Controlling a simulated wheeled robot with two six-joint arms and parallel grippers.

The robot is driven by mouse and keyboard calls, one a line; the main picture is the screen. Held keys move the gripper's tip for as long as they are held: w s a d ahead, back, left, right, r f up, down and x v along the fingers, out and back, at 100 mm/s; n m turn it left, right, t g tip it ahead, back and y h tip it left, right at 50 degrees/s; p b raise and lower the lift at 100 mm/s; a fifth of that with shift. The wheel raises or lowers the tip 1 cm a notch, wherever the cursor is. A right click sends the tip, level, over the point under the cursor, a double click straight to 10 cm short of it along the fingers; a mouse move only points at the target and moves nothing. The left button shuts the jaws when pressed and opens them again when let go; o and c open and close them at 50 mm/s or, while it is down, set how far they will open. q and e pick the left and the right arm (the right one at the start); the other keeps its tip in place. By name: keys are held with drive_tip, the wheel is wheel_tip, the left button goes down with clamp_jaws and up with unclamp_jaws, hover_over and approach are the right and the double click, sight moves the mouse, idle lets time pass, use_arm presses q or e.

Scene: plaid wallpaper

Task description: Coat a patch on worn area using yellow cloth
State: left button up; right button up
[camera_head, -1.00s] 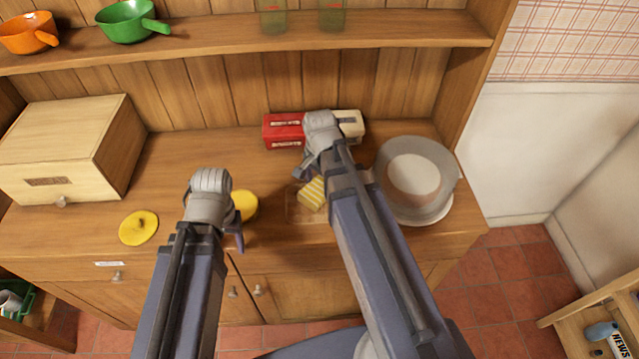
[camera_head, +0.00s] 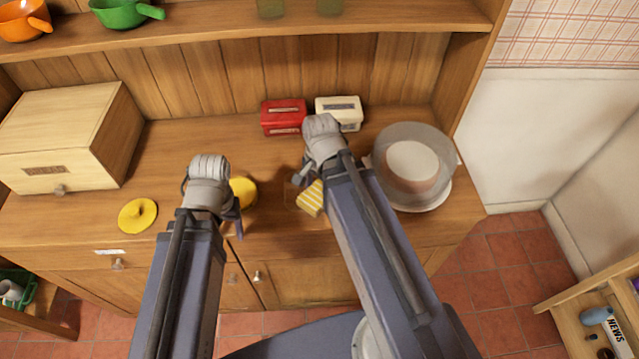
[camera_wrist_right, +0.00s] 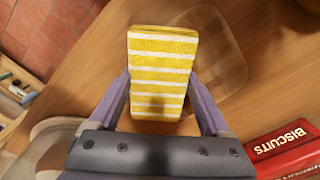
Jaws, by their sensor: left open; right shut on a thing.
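The yellow cloth (camera_head: 310,199) has white stripes and is folded into a block. My right gripper (camera_wrist_right: 160,100) is shut on it, with one finger on each side. The worn area (camera_wrist_right: 232,55) is a faint, darker rounded square on the wooden counter, partly under the cloth in the right wrist view. In the head view its left edge (camera_head: 292,196) shows just left of the cloth. I cannot tell whether the cloth touches the counter. My left gripper (camera_head: 232,215) is open and empty above the counter's front, beside a yellow round thing.
A red biscuits tin (camera_head: 284,118) and a white tin (camera_head: 340,112) stand at the back. A covered cake stand (camera_head: 412,170) is close right of my right arm. A yellow lid (camera_head: 138,215) and a wooden bread box (camera_head: 65,140) are at left.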

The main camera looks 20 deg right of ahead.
sight(320, 193)
drive_tip(key=shift+s+a, duration=0.1)
drive_tip(key=shift+s, duration=0.25)
wheel_tip(320, 193, up, 6)
drive_tip(key=p, duration=0.6)
wheel_tip(320, 193, up, 3)
drive_tip(key=p, duration=0.3)
drive_tip(key=shift+r, duration=0.1)
idle(0.4)
idle(0.5)
